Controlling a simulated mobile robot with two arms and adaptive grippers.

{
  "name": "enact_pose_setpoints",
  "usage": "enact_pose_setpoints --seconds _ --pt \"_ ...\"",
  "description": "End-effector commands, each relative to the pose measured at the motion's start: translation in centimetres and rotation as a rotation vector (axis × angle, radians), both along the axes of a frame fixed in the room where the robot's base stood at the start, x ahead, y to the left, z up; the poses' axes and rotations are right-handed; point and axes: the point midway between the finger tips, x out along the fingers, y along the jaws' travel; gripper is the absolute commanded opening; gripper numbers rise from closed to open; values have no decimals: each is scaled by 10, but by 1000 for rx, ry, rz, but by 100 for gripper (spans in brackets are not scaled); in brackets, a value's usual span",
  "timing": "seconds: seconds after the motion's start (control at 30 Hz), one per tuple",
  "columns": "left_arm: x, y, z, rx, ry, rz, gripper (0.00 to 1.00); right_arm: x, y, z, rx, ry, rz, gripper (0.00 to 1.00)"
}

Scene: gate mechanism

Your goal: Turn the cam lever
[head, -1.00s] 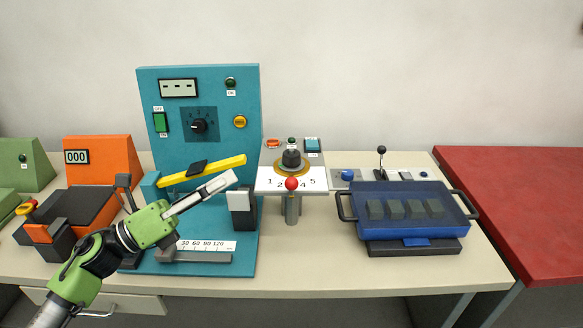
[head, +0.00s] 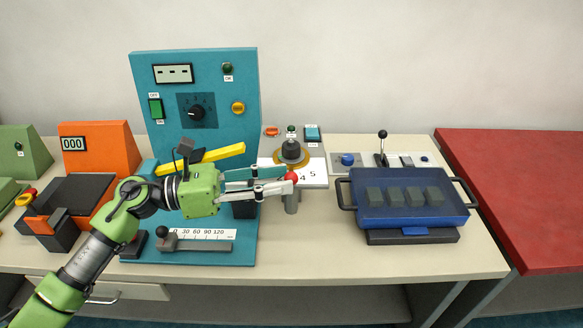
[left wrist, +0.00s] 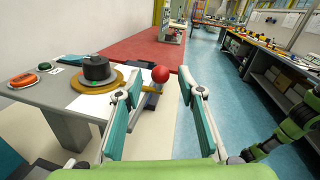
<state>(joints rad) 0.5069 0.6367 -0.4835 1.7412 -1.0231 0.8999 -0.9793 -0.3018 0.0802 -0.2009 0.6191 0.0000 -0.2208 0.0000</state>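A black hub (head: 291,151) on a yellow ring stands behind the knob. In the left wrist view the red knob (left wrist: 161,74) sits at the end of a short yellow arm. My left gripper (head: 286,182) reaches in from the left with its fingertips at the knob. In the left wrist view its fingers (left wrist: 161,88) are apart, with the knob between or just beyond the tips; contact cannot be told. My right gripper does not show.
A teal panel (head: 217,80) with a yellow bar (head: 215,156) stands behind my left arm. To the right are a blue tray (head: 410,198) with dark blocks and a black-knobbed lever (head: 382,145). A red table (head: 520,190) is farther right.

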Motion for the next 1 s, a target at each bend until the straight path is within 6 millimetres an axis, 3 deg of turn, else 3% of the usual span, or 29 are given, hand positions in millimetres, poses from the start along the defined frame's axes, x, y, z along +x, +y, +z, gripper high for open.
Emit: enact_pose_setpoints --seconds 0.2,0.57,0.6,0.73,1.0 --pt "5 -27 2 -1 1 -1 35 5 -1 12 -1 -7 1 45" --pt "7 -33 -1 0 1 1 35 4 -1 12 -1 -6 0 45" --pt "7 -33 -1 0 1 1 33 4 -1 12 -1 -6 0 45" --pt "7 -33 0 0 1 1 0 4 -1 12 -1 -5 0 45" --pt "7 -34 -1 0 0 1 0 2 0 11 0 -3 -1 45"
